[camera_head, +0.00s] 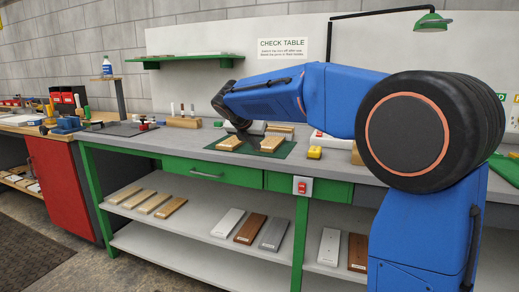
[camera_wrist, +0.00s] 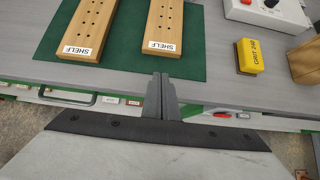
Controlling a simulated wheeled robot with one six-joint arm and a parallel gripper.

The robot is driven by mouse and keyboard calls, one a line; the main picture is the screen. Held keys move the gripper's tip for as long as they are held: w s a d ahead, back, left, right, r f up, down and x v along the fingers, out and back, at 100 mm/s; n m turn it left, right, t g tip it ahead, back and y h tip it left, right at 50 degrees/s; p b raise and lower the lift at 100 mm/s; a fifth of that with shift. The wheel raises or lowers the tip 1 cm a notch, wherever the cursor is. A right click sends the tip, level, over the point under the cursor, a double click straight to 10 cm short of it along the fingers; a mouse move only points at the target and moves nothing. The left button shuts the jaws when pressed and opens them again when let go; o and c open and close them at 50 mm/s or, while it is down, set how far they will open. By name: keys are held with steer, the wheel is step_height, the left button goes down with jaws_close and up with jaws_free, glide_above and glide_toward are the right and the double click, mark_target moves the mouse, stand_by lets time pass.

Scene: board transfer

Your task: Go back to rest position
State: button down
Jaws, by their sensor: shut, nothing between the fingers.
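My gripper (camera_wrist: 161,96) is shut and empty in the wrist view, near the front edge of the grey table (camera_wrist: 225,88). Two wooden boards, each with a "SHELF" label, lie on a green mat (camera_wrist: 119,65) just beyond the fingertips: a left board (camera_wrist: 88,25) and a right board (camera_wrist: 165,22). In the head view my blue arm reaches over the table to the mat (camera_head: 233,147). The gripper's fingertips cannot be made out there.
A yellow "GRIT 240" block (camera_wrist: 247,58) and a white box with a red button (camera_wrist: 265,12) are on the table right of the mat. Several boards lie on the shelf below (camera_head: 150,200). A green wall shelf (camera_head: 185,60) and a green lamp (camera_head: 432,20) are above.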

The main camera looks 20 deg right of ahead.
steer(key=v, duration=0.6)
steer(key=s+d+f+m+g+y, duration=0.1)
steer(key=s+d+f+m, duration=0.15)
steer(key=s, duration=0.35)
steer(key=s+d+f+m, duration=0.1)
steer(key=s+d+m, duration=0.2)
steer(key=s+m, duration=0.15)
steer(key=s+d+f+m+y, duration=0.1)
steer(key=s+f+m, duration=0.6)
steer(key=s, duration=0.4)
steer(key=s+f+m+g+y, duration=0.1)
steer(key=s+f+m, duration=0.6)
steer(key=s, duration=0.4)
steer(key=s+d+f+m+y, duration=0.1)
steer(key=s+f+m+y, duration=0.1)
steer(key=s+f+m, duration=0.5)
steer(key=s, duration=0.4)
steer(key=shift+s+d+m, duration=0.2)
steer(key=shift+d+m, duration=0.1)
steer(key=shift+m, duration=0.1)
